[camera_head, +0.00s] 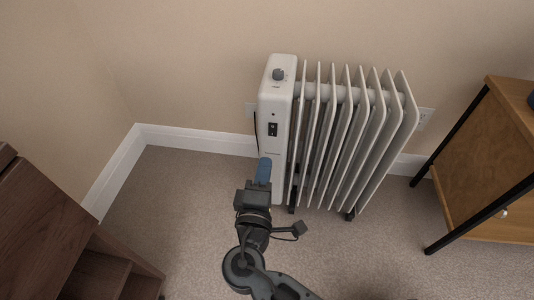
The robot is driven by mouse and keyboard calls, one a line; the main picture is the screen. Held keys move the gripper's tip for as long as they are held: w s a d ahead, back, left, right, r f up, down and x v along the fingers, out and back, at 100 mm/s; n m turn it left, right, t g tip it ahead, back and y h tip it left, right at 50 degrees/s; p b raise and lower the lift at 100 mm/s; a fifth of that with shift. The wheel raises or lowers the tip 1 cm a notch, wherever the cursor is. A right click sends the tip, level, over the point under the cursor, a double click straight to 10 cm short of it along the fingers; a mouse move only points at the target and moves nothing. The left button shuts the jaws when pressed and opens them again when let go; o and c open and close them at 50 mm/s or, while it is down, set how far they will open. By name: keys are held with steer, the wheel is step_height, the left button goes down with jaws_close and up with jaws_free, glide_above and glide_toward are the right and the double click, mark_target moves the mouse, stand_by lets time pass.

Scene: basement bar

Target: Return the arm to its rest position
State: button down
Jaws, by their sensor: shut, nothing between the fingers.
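My arm reaches up from the bottom middle of the head view, over the carpet. My gripper (263,171) is shut and empty, with its blue fingers pointing at the lower front of the white oil radiator (271,100). In the picture the fingertips overlap the radiator's control panel end. I cannot tell whether they touch it. The panel carries a dark dial (278,74) on top and a black switch (272,129) below it.
A wooden cabinet with a black metal frame (480,150) stands at the right. Dark brown wooden furniture (45,225) is at the lower left. A wall with a white baseboard (190,139) is behind. Carpet (185,195) is clear left of my arm.

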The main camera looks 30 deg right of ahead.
steer(key=shift+s+a, duration=0.35)
steer(key=shift+s, duration=0.1)
